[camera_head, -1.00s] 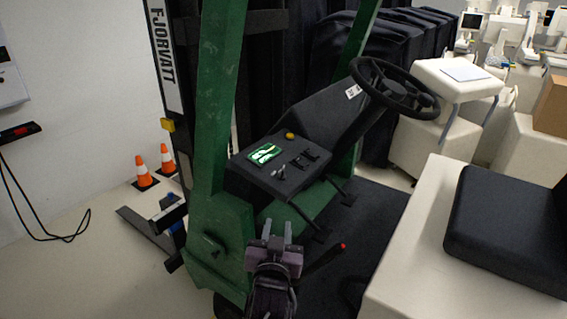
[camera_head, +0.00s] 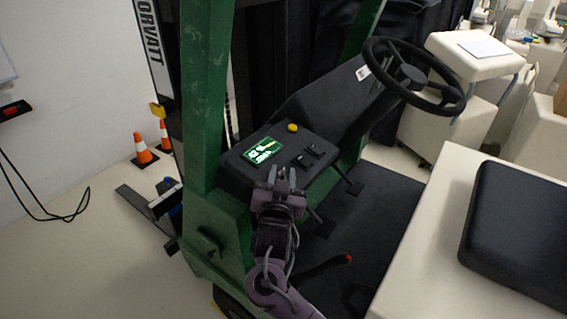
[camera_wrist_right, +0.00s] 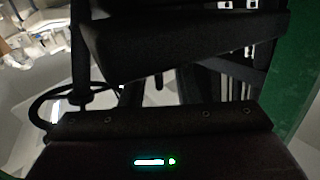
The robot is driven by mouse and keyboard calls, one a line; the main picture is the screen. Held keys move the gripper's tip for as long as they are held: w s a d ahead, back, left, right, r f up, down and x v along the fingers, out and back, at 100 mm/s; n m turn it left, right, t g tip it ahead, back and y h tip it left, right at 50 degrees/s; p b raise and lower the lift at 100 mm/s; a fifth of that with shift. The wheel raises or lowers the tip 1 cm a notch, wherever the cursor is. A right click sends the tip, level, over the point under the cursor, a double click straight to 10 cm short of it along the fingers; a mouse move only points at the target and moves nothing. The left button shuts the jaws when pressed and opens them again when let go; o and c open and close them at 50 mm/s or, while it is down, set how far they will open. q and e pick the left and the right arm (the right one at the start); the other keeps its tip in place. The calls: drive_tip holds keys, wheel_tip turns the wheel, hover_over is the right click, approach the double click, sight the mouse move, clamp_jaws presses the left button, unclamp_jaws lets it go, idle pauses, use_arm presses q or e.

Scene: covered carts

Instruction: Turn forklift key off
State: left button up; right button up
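The green forklift (camera_head: 208,110) has a black control panel (camera_head: 240,160) with a lit green display (camera_head: 263,151), a yellow button (camera_head: 293,128) and small black switches (camera_head: 312,152). My right gripper (camera_head: 282,177) is at the panel's near edge, just below the display. Its two fingers look apart, pointing at the spot where the key sat in the earlier head view. The key is hidden or too small to make out now, and contact cannot be told. The right wrist view shows dark parts and a lit strip (camera_wrist_right: 150,162), but no fingertips or key. My left gripper is out of view.
The black steering wheel (camera_head: 456,97) and its column rise right of the panel. A lever with a red knob (camera_head: 349,257) stands right of my right arm. The black seat (camera_head: 515,225) is at right. Orange cones (camera_head: 143,148) stand on the floor at left.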

sight(284, 169)
drive_tip(key=w, duration=0.2)
drive_tip(key=shift+w+d+f, duration=0.1)
drive_tip(key=shift+w+d, duration=0.05)
drive_tip(key=shift+w, duration=0.15)
drive_tip(key=shift+w+f, duration=0.1)
drive_tip(key=shift+w, duration=0.2)
clamp_jaws()
drive_tip(key=shift+s, duration=0.1)
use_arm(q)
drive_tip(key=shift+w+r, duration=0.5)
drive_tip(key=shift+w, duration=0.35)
